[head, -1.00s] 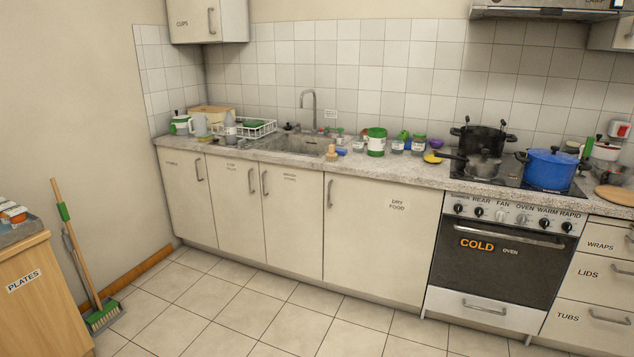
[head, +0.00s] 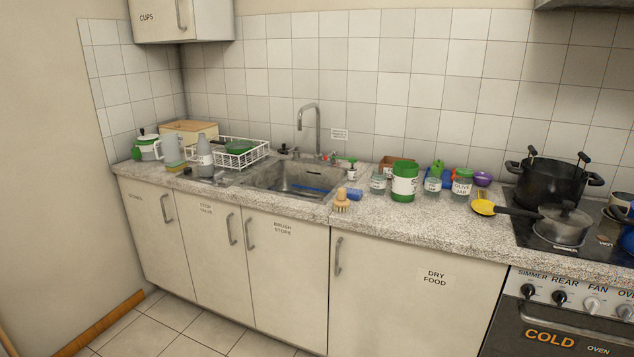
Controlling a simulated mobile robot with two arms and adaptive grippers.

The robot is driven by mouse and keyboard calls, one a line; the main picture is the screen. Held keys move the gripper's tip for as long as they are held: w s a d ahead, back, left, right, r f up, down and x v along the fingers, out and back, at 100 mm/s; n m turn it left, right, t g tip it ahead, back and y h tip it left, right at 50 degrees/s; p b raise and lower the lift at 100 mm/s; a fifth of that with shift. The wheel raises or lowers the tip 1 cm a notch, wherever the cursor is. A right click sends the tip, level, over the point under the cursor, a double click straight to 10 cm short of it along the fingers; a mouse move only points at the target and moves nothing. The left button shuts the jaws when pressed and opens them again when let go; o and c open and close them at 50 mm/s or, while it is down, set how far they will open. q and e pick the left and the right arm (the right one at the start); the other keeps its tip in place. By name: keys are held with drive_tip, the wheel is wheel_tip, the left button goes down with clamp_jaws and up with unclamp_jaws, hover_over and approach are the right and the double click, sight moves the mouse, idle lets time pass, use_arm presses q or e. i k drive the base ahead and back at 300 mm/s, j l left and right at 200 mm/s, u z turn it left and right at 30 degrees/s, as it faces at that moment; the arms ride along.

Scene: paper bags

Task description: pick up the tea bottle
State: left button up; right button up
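A grey bottle (head: 205,157) with a pale label stands upright on the counter, left of the sink and in front of the white dish rack. Its label is too small to read, so I cannot tell for certain that it is the tea bottle. No other tall bottle shows clearly. Neither of my grippers is in the head view, and nothing is seen touching the bottle.
The tiled floor (head: 190,335) in front looks clear.

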sight(203, 148)
drive_tip(key=i+u, duration=0.1)
drive_tip(key=i, duration=0.55)
drive_tip(key=i+l+u, duration=0.15)
drive_tip(key=i, duration=0.5)
drive_tip(key=i+j+z, duration=0.15)
drive_tip(key=i+j, duration=0.15)
drive_tip(key=i+j+z, duration=0.15)
drive_tip(key=i+j, duration=0.15)
drive_tip(key=i+j+z, duration=0.15)
drive_tip(key=j, duration=0.35)
drive_tip(key=i+j+z, duration=0.15)
drive_tip(key=i+j, duration=0.2)
